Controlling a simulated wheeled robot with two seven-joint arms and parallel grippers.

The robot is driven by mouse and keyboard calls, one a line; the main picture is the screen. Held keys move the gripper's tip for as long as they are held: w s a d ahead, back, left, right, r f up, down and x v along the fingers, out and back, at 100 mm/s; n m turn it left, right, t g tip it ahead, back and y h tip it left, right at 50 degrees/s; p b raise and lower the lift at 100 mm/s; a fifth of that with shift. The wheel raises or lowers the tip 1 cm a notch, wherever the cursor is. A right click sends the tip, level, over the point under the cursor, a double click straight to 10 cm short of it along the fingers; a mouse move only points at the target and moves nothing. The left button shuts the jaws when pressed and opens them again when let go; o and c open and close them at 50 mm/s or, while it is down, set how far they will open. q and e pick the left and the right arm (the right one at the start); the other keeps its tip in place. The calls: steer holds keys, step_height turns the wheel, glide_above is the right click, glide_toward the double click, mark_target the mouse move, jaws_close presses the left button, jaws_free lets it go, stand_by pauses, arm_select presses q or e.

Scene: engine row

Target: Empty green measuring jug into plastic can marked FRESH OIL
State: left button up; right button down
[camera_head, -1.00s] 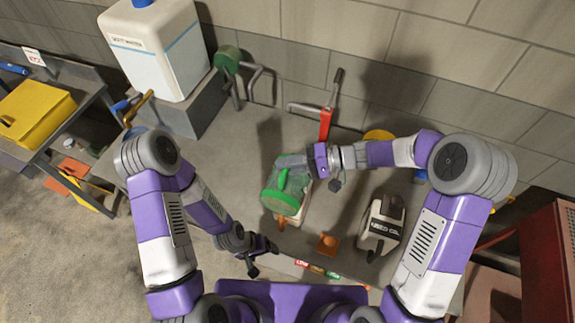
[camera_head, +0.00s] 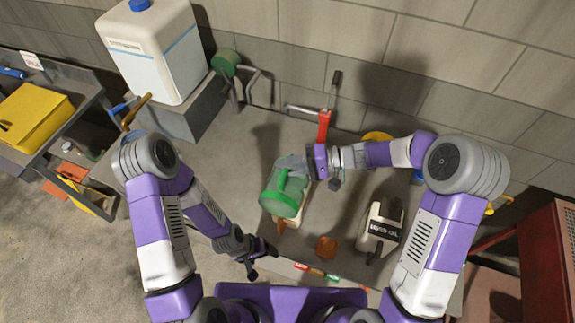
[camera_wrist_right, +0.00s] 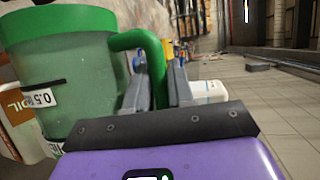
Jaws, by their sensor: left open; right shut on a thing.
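The green measuring jug (camera_head: 287,186) has a clear greenish body, a green rim and a green handle. It is tilted, rim toward me, above a pale can with orange (camera_head: 281,224). The jug hides most of that can. In the right wrist view the jug (camera_wrist_right: 85,85) shows a 0.5 mark, and a can lettered OIL (camera_wrist_right: 14,112) is behind it. My right gripper (camera_wrist_right: 160,88) is shut on the jug's handle. My left gripper (camera_head: 264,256) is open and empty near the bench's front edge. I cannot see whether liquid is flowing.
A cream can with a dark OIL label (camera_head: 382,230) stands to the right. A large white container (camera_head: 158,55) stands at the back left. A red-handled tool (camera_head: 325,122) is behind the jug.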

steer(key=shift+w+d+r+m+g+y, duration=0.1)
steer(key=shift+w+d+r+m+y, duration=0.1)
steer(key=shift+w+m, duration=0.3)
steer(key=shift+w+d+r+m+g+y, duration=0.15)
steer(key=shift+w+d+m, duration=0.1)
steer(key=shift+w, duration=0.5)
steer(key=shift+w+d+r+m+g+y, duration=0.15)
steer(key=shift+w+m, duration=0.2)
steer(key=shift+w, duration=0.25)
stand_by(2.1)
steer(key=shift+s, duration=0.1)
stand_by(1.4)
